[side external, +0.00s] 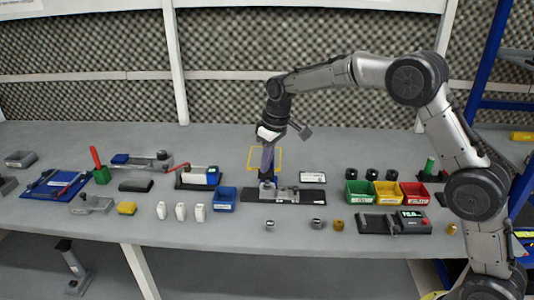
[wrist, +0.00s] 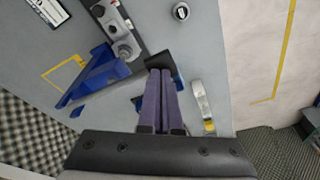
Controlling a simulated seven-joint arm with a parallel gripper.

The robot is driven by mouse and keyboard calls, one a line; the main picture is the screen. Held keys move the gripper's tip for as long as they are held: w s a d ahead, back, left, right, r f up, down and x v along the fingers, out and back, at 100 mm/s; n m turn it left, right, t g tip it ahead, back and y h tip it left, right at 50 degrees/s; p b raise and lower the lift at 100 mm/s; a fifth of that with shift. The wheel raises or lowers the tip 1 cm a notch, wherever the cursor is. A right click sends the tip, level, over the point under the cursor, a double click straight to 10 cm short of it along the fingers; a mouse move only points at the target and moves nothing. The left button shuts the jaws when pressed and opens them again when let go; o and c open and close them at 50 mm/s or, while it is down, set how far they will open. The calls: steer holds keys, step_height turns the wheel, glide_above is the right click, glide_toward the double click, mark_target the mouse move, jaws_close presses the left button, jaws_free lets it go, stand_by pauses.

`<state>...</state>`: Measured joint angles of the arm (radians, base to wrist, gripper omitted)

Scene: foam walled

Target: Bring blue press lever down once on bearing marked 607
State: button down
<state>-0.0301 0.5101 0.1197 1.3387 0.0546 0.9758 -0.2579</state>
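The press (side external: 285,193) stands on a black base plate (side external: 315,196) near the middle of the bench; its grey body also shows in the wrist view (wrist: 112,24). The blue lever (wrist: 95,76) angles away from the press to the lower left in the wrist view; in the side view I cannot separate it clearly from my fingers. My gripper (wrist: 161,72) points down beside the press, its purple fingers together with nothing visible between them. Small round parts (side external: 270,225) (side external: 318,224) lie in front of the press; one shows in the wrist view (wrist: 181,11). No 607 marking is readable.
A blue bin (side external: 224,197) and white bottles (side external: 180,211) stand left of the press. Green (side external: 358,193), yellow (side external: 386,194) and red (side external: 414,194) bins stand right. A yellow outline (side external: 279,158) marks the bench behind. Foam walls close the back.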

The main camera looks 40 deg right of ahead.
steer(key=shift+s+f, duration=0.15)
steer(key=shift+f, duration=0.5)
steer(key=w+v, duration=0.2)
steer(key=v, duration=0.9)
steer(key=shift+w+a+r, duration=0.25)
steer(key=shift+a+r, duration=0.1)
steer(key=shift+r, duration=0.15)
stand_by(0.3)
